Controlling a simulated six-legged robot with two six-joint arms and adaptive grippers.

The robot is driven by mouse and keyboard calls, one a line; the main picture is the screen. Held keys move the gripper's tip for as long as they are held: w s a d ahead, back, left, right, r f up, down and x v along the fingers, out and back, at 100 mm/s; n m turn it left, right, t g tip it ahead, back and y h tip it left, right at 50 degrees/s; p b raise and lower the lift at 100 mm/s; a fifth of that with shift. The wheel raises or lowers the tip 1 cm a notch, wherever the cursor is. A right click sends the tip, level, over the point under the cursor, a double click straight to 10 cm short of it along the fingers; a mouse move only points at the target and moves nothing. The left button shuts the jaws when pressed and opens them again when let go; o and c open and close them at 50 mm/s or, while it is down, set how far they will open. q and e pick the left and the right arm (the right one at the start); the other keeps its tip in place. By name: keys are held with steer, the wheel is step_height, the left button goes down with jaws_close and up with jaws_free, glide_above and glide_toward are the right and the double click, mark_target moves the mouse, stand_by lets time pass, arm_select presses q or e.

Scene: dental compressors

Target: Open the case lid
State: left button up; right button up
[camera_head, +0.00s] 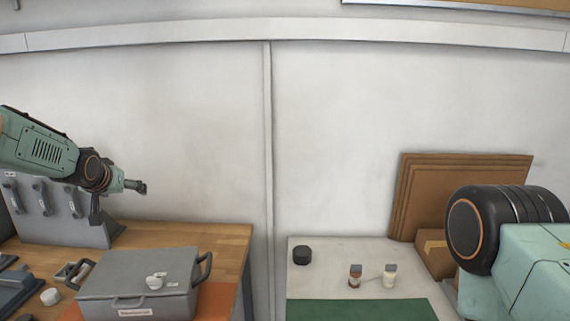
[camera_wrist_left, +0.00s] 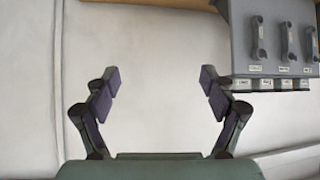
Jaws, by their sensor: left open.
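The grey case (camera_head: 138,306) stands on the wooden table at the lower left of the head view. Its lid (camera_head: 112,279) looks closed, with small pale items lying on top. Dark handles show at its sides and a lighter one on its front. My left gripper (camera_head: 139,187) is in the air above and behind the case, apart from it. In the left wrist view the left gripper (camera_wrist_left: 160,88) has its two fingers wide apart with nothing between them. The case does not show there. My right arm enters at the right, but its gripper is out of view.
A grey tool rack (camera_head: 50,222) stands behind the case; it also shows in the wrist view (camera_wrist_left: 275,45). A white table (camera_head: 325,274) at right holds a black puck (camera_head: 302,255), two small bottles and a green mat (camera_head: 360,310). Cardboard (camera_head: 425,190) leans against the wall.

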arm_select(q)
steer(key=shift+x, duration=2.15)
steer(key=shift+w, duration=0.1)
